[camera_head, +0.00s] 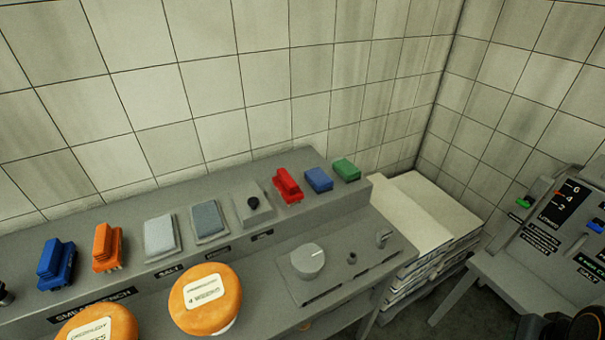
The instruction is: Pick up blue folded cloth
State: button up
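A small blue block-shaped item (318,180) lies on the raised back ledge of the grey counter, between a red brush-like item and a green block. It may be the blue folded cloth, but its folds are too small to make out. Two flat folded-looking pads lie further left on the ledge, one light grey (160,237) and one grey-blue (209,220). All three look uncovered.
The red item (287,185) and green block (346,170) flank the blue block closely. Blue (55,263) and orange (107,248) brush-like items stand left. Two orange cheese wheels (205,298) (98,325), a knob panel (325,265) and a stack of pale sheets (415,215) are nearby. A tiled wall rises behind.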

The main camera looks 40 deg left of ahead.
aim_at(319, 180)
jog(key=u, duration=0.85)
jog(key=i, duration=0.8)
jog(key=u, duration=0.95)
